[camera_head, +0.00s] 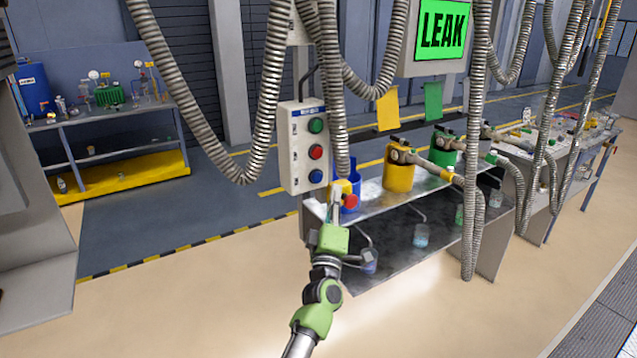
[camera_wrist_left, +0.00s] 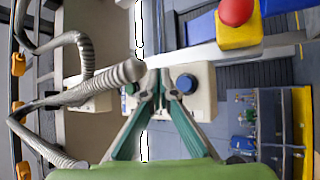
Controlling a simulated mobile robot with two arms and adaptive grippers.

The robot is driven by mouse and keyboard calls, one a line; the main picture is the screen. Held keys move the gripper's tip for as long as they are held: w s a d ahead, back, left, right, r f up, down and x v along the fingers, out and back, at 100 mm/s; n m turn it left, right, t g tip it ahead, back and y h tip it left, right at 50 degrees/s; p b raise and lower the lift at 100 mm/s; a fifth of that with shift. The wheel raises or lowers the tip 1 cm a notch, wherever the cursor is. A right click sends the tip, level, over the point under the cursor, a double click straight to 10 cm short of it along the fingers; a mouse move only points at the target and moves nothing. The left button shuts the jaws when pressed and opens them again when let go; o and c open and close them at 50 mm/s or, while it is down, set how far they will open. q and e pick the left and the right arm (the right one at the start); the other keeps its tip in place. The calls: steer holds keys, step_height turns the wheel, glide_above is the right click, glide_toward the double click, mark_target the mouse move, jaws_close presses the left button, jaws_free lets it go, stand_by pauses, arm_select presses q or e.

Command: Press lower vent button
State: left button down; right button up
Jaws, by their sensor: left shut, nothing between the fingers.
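A pale control box (camera_head: 289,150) hangs at the centre of the head view, with a green button (camera_head: 316,125) at the top, a red button (camera_head: 315,151) in the middle and a blue button (camera_head: 315,176) at the bottom. Their labels are too small to read. My left gripper (camera_head: 336,189) is shut and empty, just below and right of the box. In the left wrist view, the shut fingertips (camera_wrist_left: 162,82) lie in front of the box face (camera_wrist_left: 206,93), left of the blue button (camera_wrist_left: 187,84). I cannot tell whether they touch it. My right gripper is out of view.
A yellow block with a red knob (camera_head: 350,202) sits close by the left gripper. Ribbed hoses (camera_head: 265,110) hang around the box. Yellow (camera_head: 399,178) and green (camera_head: 441,150) containers stand on the bench to the right. A screen (camera_head: 442,30) reads LEAK.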

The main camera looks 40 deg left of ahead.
mark_target(317, 177)
arm_select(q)
steer(key=a, duration=0.1)
steer(key=w+a+b, duration=0.1)
steer(key=a, duration=0.2)
steer(key=shift+w+a+b, duration=0.2)
steer(key=shift+w+b, duration=0.15)
steer(key=shift+w, duration=0.05)
stand_by(0.4)
steer(key=shift+a, duration=0.15)
stand_by(0.6)
steer(key=shift+w+a, duration=0.15)
steer(key=shift+a, duration=0.1)
steer(key=shift+w+a+b, duration=0.2)
steer(key=shift+a+b, duration=0.3)
steer(key=shift+b, duration=0.05)
stand_by(0.8)
steer(key=shift+d, duration=0.1)
steer(key=shift+s+d+p, duration=0.4)
steer(key=shift+d+p, duration=0.1)
steer(key=shift+d, duration=0.25)
